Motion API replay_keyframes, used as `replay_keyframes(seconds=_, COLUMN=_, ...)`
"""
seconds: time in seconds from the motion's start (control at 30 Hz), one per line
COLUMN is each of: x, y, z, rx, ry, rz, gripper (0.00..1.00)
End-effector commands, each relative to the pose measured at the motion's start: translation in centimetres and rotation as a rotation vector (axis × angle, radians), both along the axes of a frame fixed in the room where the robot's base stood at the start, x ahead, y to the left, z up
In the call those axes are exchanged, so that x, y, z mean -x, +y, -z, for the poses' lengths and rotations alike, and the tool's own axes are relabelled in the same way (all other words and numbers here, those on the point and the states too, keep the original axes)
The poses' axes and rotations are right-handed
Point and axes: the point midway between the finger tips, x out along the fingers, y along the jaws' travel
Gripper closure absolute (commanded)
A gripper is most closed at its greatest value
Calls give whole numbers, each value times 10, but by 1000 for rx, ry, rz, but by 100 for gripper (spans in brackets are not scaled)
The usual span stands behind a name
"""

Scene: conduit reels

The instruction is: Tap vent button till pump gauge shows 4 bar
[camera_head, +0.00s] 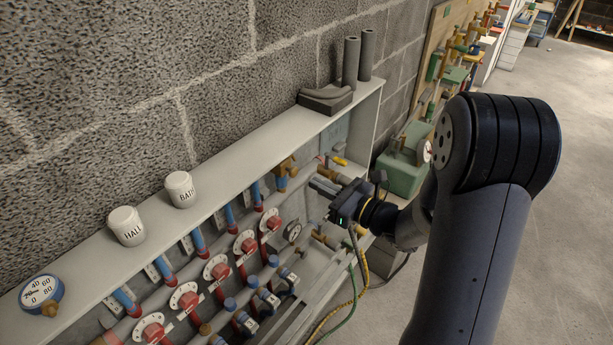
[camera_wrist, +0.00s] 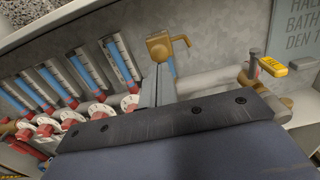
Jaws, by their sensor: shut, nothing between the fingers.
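My gripper (camera_head: 320,185) is shut and empty, inside the right end of the manifold cabinet. In the wrist view its fingertips (camera_wrist: 157,84) point at a brass vent fitting (camera_wrist: 158,46) with a hooked spout; whether they touch it I cannot tell. The fitting also shows in the head view (camera_head: 286,168), left of the fingers. I cannot make out a separate button on it. A round white gauge (camera_head: 425,152) on the green pump box is partly hidden by my arm; its reading cannot be read. Another small gauge (camera_head: 292,232) sits in the cabinet below my gripper, also unreadable.
Red-and-white valve dials (camera_head: 216,267) and blue flow tubes (camera_head: 198,240) line the cabinet (camera_head: 228,172). A yellow-handled valve (camera_wrist: 272,66) is right of the fingers.

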Motion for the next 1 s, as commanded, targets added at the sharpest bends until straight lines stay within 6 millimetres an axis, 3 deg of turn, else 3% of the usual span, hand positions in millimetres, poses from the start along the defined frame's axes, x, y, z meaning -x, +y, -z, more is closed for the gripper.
replay_keyframes(seconds=0.1, x=-12, y=16, z=-1, rx=0, ry=0, rz=-4, gripper=100)
replay_keyframes(seconds=0.3, x=-24, y=31, z=-1, rx=1, ry=1, rz=-1, gripper=100)
replay_keyframes(seconds=0.77, x=-27, y=35, z=1, rx=1, ry=-1, rz=0, gripper=100)
replay_keyframes(seconds=1.0, x=-38, y=49, z=1, rx=1, ry=-2, rz=-1, gripper=100)
